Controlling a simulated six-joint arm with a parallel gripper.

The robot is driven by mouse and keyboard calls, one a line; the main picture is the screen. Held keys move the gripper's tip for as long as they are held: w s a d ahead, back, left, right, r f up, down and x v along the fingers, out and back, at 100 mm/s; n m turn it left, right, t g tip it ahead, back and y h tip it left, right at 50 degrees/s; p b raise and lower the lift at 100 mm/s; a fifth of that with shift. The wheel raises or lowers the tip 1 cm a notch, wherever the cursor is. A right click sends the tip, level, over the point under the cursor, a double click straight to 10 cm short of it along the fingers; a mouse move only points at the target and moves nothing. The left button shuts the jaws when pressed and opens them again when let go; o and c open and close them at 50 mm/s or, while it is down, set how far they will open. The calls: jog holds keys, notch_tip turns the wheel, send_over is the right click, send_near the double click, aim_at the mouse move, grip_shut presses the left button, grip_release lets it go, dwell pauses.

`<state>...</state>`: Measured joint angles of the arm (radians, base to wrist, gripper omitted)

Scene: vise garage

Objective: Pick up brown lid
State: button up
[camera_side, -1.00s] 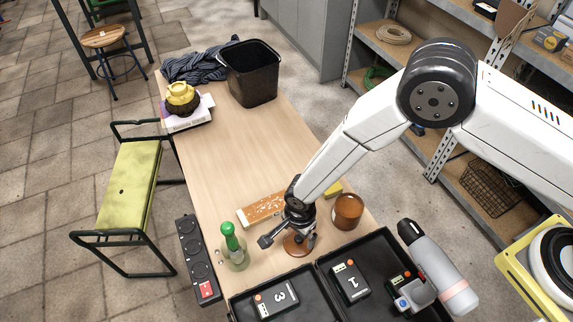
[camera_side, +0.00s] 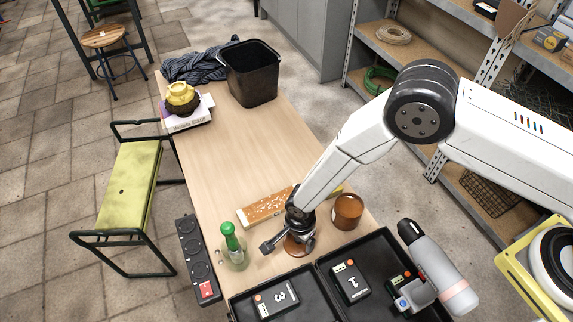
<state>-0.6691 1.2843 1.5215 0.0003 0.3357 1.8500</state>
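The brown lid (camera_side: 291,249) lies flat on the wooden table (camera_side: 230,150), just behind the black trays. My gripper (camera_side: 289,244) is right over it, pointing down, and hides much of its top. The gripper's fingers are dark and small here, so I cannot tell how far apart they are or whether they touch the lid. A brown jar (camera_side: 347,211) stands just to the right of the gripper.
A green-topped bottle (camera_side: 233,247) stands left of the gripper. An orange-and-white box (camera_side: 264,206) lies behind it. Black trays (camera_side: 312,293) with numbered devices are in front. A black power strip (camera_side: 190,245) lies at the left edge. The table's middle is clear.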

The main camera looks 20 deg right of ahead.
grip_shut()
jog(key=shift+r, duration=0.6)
jog(key=s+d+r, duration=0.7)
jog(key=s+r, duration=0.5)
dwell(0.4)
jog(key=shift+d, duration=0.1)
dwell(0.5)
